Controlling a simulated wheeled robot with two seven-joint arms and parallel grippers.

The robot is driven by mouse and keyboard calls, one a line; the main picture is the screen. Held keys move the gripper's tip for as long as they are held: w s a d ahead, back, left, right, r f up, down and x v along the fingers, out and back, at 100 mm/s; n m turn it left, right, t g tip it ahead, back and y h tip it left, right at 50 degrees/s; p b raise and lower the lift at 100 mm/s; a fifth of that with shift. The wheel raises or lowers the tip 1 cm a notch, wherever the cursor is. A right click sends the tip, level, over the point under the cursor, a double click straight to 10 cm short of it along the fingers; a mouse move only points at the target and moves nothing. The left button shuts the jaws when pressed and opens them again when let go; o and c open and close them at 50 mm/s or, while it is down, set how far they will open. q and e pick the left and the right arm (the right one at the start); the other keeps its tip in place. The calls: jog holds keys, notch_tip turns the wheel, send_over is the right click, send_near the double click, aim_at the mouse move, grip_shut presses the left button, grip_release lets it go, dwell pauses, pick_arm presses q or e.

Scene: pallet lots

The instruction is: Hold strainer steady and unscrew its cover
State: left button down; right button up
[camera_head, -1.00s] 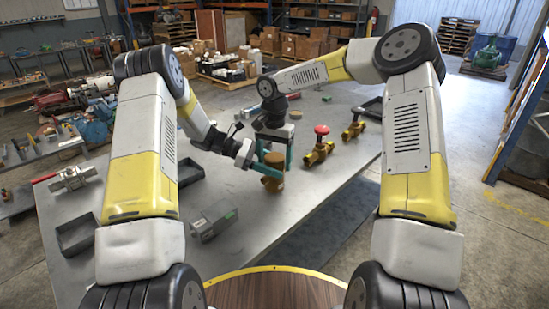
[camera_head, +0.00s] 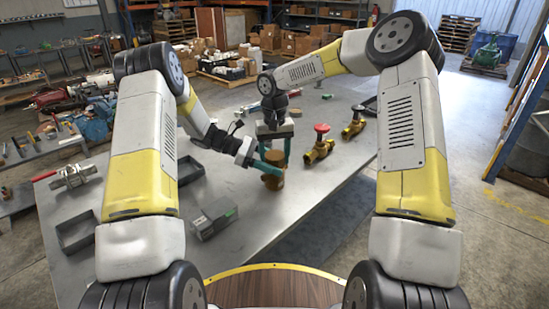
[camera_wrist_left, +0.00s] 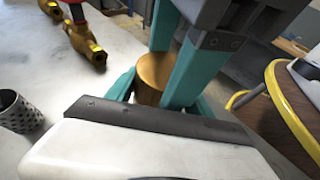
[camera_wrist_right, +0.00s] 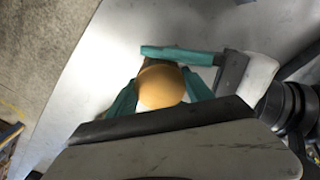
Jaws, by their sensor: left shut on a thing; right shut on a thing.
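The brass strainer (camera_head: 272,183) stands on the grey workbench, mostly hidden by my grippers. Its rounded cover (camera_wrist_right: 160,86) shows in the right wrist view; a brass cylinder of it (camera_wrist_left: 153,72) shows in the left wrist view. My right gripper (camera_head: 274,153) points down from above, with teal fingers on both sides of the cover, shut on it. My left gripper (camera_head: 265,165) reaches in level from the left, shut on the strainer below the right fingers. Whether the cover sits apart from the body cannot be told.
A grey box (camera_head: 213,216) and black trays (camera_head: 75,232) lie to the left. A perforated metal cup (camera_wrist_left: 18,112) shows in the left wrist view. Front bench space is clear.

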jog(key=o, duration=1.5)
jog(key=shift+o, duration=0.2)
jog(key=shift+r, duration=2.3)
pick_arm(q)
jog(key=shift+c, duration=1.5)
grip_release()
